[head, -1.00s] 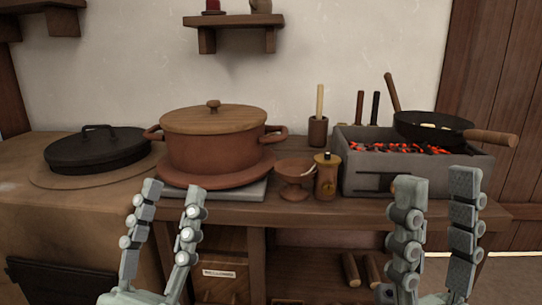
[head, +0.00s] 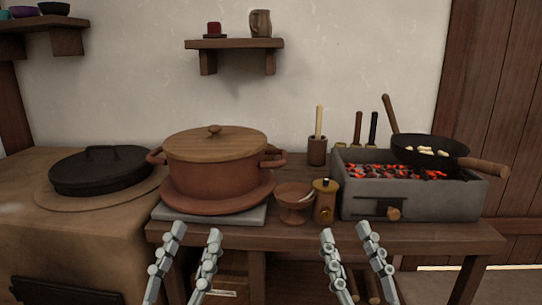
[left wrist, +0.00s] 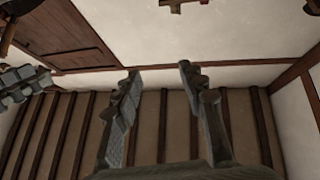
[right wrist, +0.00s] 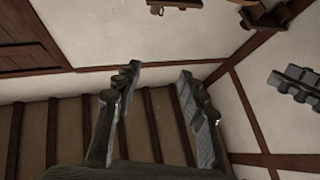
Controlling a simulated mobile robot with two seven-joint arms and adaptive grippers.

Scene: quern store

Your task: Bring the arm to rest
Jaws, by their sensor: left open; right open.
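My left gripper (head: 193,238) is open and empty in the head view, in front of the wooden counter below the big clay pot. It also shows open in the left wrist view (left wrist: 158,75), with nothing between its fingers. My right gripper (head: 342,236) is open and empty in the head view, in front of the counter's front edge below the brazier. In the right wrist view its fingers (right wrist: 160,75) stand apart with nothing between them. Both wrist views look up towards walls and a beamed ceiling.
The wooden counter (head: 420,237) bears a lidded clay pot (head: 214,166), a small bowl (head: 293,202), a lidded jar (head: 325,205) and a stone brazier (head: 430,204) with glowing coals and a pan (head: 420,145). A black lid (head: 95,174) lies on the stove at left. A wall shelf (head: 232,43) hangs above.

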